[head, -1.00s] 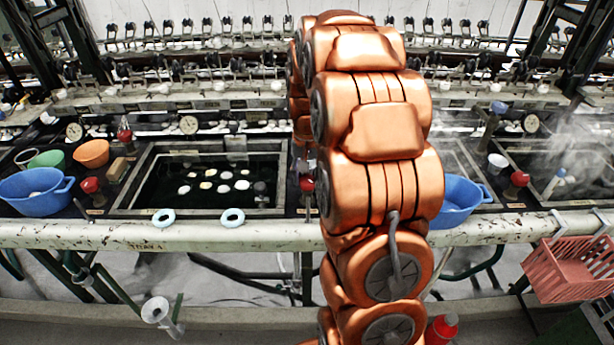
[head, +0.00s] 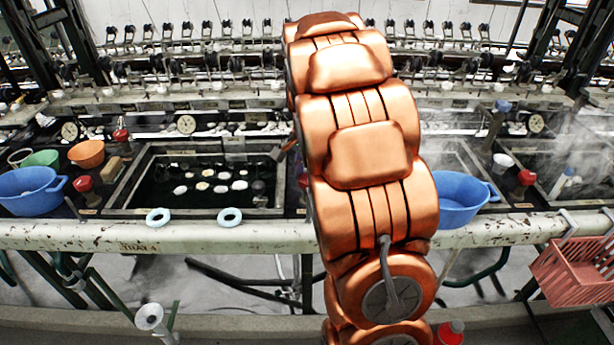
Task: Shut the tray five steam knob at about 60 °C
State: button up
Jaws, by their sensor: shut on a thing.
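My copper arm fills the middle of the head view and hides its own end, so my gripper is not visible. A red knob (head: 304,181) shows only as a sliver at the arm's left edge; the rest is hidden. Other red knobs stand on the basin fronts: one at left (head: 83,184) and one at right (head: 526,178). Round dial gauges stand behind the basins, at far left (head: 69,131), left of centre (head: 186,124) and right (head: 536,123). Their readings are too small to make out. I cannot tell which knob belongs to tray five.
The dark left basin (head: 150,185) holds several pale cocoons. Blue tubs stand left (head: 32,192) and right (head: 459,199) of my arm. Steam drifts at right, above a red basket (head: 571,266).

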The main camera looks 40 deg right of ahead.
jog(key=shift+w+m, duration=0.1)
jog(key=shift+m, duration=0.3)
jog(key=o, duration=1.1)
jog(key=shift+o, duration=0.2)
jog(key=shift+r, duration=0.1)
notch_tip(320, 180, up, 12)
